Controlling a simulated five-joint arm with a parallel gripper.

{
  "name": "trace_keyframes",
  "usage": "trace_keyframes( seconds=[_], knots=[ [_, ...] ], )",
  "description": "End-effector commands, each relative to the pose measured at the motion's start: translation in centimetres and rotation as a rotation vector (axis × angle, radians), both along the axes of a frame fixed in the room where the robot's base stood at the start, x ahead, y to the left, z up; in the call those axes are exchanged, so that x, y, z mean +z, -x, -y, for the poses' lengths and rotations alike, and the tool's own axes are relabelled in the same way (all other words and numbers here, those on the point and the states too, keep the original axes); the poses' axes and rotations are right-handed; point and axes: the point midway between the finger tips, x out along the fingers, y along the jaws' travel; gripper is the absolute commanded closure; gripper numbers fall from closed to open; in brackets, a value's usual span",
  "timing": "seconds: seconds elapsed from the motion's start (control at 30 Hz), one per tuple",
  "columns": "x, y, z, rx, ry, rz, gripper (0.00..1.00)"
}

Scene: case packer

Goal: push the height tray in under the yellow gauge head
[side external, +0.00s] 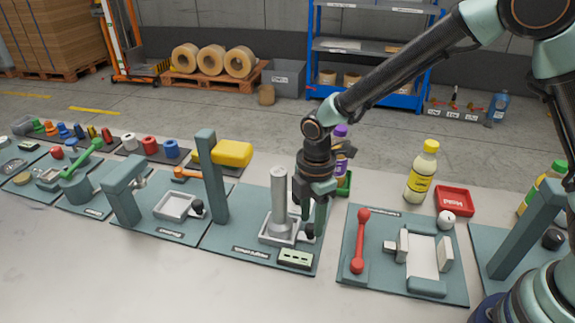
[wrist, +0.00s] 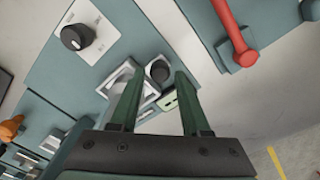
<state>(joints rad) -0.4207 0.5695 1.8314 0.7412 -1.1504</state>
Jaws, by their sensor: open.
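The height tray (side external: 272,238) is a small pale tray with a black knob (side external: 308,231) at its right side. A tall grey cylinder (side external: 279,200) stands upright on it. The yellow gauge head (side external: 233,153) is up on a teal post (side external: 211,180), to the left of and higher than the tray, which is out from under it. My gripper (side external: 311,226) is open and low, pointing down at the tray's knob end. In the wrist view, the knob (wrist: 158,71) shows between my open fingertips (wrist: 159,76); I cannot tell whether they touch it. The tray (wrist: 115,78) is partly hidden by a finger.
A green display (side external: 295,258) sits just in front of the tray. To the right is a plate with a red-handled lever (side external: 358,240) and a clamp. Another tray (side external: 174,205) with a black knob lies left of the post. A yellow-capped bottle (side external: 422,172) stands behind right.

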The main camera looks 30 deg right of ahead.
Motion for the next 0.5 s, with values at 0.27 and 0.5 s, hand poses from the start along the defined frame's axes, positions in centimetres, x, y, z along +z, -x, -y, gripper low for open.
trace_keyframes(
  seconds=[0.27, 0.5],
  knots=[
    [-1.6, 0.0, 0.0, 0.0, 0.0, 0.0, 0.53],
    [-1.6, 0.0, 0.0, -0.001, 0.0, 0.001, 0.61]
  ],
)
